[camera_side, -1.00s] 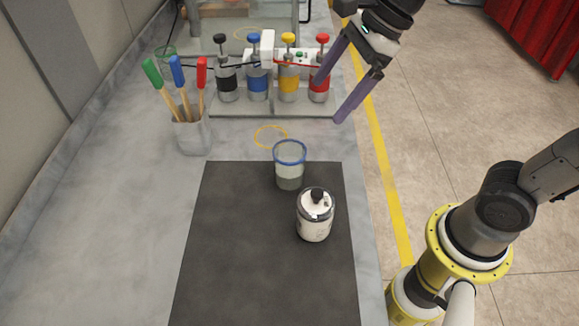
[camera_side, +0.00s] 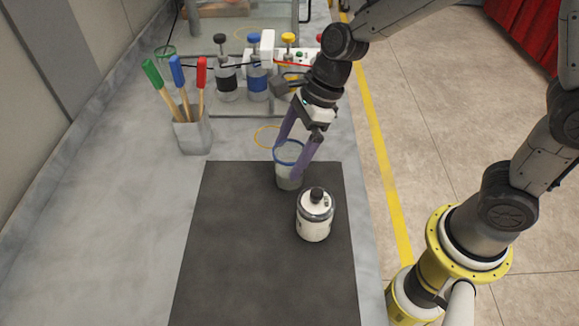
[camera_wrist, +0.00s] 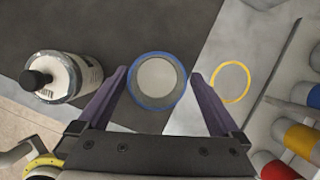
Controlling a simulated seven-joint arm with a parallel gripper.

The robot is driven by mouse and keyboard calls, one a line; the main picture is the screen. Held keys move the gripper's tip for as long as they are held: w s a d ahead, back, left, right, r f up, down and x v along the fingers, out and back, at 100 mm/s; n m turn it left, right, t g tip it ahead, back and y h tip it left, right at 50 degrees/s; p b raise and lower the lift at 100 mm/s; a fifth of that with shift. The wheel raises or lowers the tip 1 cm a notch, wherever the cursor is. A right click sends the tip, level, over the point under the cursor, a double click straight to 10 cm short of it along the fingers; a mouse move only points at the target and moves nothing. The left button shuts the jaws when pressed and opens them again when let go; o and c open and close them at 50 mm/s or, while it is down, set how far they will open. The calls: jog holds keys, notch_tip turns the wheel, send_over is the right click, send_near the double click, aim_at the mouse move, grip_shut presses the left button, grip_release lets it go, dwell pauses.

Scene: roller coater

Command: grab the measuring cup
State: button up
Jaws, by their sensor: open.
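The measuring cup (camera_side: 289,178) is a clear cup with a blue rim, standing upright at the far edge of the dark mat. In the wrist view the cup (camera_wrist: 158,81) is seen from above, between and just beyond the fingertips. My gripper (camera_side: 294,148) is open, with its purple fingers pointing down on either side of the cup's rim. In the wrist view my gripper (camera_wrist: 158,76) has one finger on each side of the rim. I cannot tell whether either finger touches the cup. Part of the rim is hidden by a finger in the side view.
A white bottle with a black cap (camera_side: 314,217) stands close to the cup on the dark mat (camera_side: 250,270). A yellow ring (camera_side: 267,136) lies behind the cup. The mat's front is clear.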

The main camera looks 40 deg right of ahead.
aim_at(277, 182)
jog(key=x, duration=0.5)
jog(key=shift+s+d+f, duration=0.1)
jog(key=shift+s, duration=0.1)
jog(key=shift+c, duration=0.3)
jog(key=c, duration=1.4)
